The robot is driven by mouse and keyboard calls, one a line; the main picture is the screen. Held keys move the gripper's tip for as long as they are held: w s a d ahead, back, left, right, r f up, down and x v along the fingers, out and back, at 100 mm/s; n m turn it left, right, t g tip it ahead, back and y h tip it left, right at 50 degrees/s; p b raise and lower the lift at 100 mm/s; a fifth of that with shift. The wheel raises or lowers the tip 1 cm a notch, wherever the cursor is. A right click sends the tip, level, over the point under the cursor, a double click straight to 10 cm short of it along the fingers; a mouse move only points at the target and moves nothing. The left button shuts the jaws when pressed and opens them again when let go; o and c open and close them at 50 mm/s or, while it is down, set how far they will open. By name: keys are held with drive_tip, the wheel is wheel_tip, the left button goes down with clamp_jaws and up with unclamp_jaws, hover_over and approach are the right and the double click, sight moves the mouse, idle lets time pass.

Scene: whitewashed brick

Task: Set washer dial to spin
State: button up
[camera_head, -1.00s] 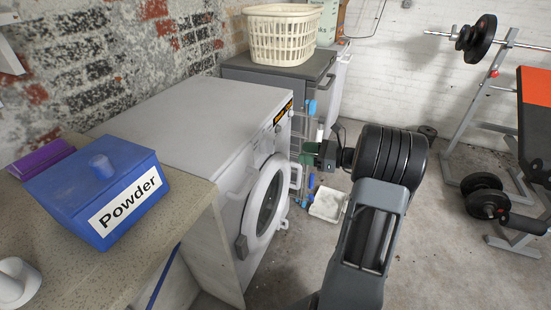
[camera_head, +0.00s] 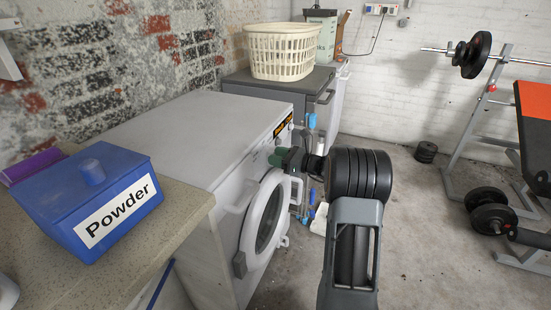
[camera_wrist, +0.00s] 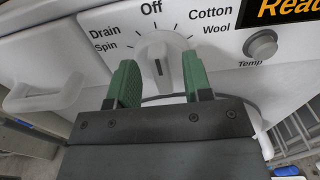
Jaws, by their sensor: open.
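The washer (camera_head: 205,135) is a white front loader on the left, its round door (camera_head: 266,215) facing right. In the wrist view its dial (camera_wrist: 158,62) is a white knob with a dark mark pointing up toward "Off". The "Spin" label (camera_wrist: 106,46) is at the dial's left, below "Drain". My gripper (camera_wrist: 160,80) is open, its two green fingers on either side of the dial, apart from it as far as I can tell. In the head view my gripper (camera_head: 280,157) is at the washer's upper front, and the dial is hidden there.
A Temp button (camera_wrist: 260,46) and a display (camera_wrist: 290,10) are right of the dial. A blue powder box (camera_head: 85,195) sits on the counter (camera_head: 165,225). A laundry basket (camera_head: 283,52) stands on a grey unit behind.

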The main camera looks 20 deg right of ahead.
drive_tip(key=shift+w+a, duration=0.25)
clamp_jaws()
idle(0.4)
